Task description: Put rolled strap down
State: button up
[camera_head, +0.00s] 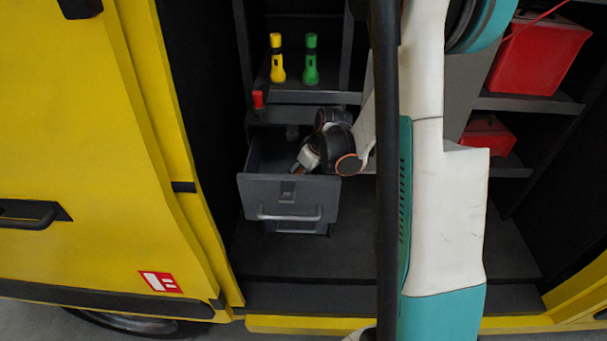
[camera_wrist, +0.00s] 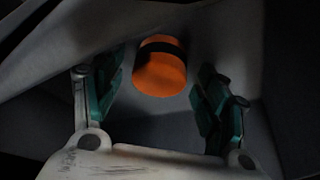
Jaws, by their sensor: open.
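The rolled strap is an orange roll with a dark band (camera_wrist: 160,75) in the wrist view. It lies on a grey surface between and just beyond the fingertips. My gripper (camera_wrist: 160,92) is open, with green-padded fingers apart on either side of the strap and a visible gap to each. In the head view my gripper (camera_head: 304,160) reaches down into an open grey drawer (camera_head: 290,195). The strap is not visible in the head view.
A yellow flashlight (camera_head: 277,60) and a green flashlight (camera_head: 311,60) stand on the shelf above the drawer. Red cases (camera_head: 540,55) sit on shelves at right. A yellow vehicle panel (camera_head: 80,140) is at left. My arm hides much of the middle.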

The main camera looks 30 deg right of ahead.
jog(key=shift+r, duration=0.1)
jog(key=p+v, duration=0.2)
jog(key=v, duration=1)
jog(key=shift+p, duration=0.3)
jog(key=shift+s, duration=0.1)
dwell(0.5)
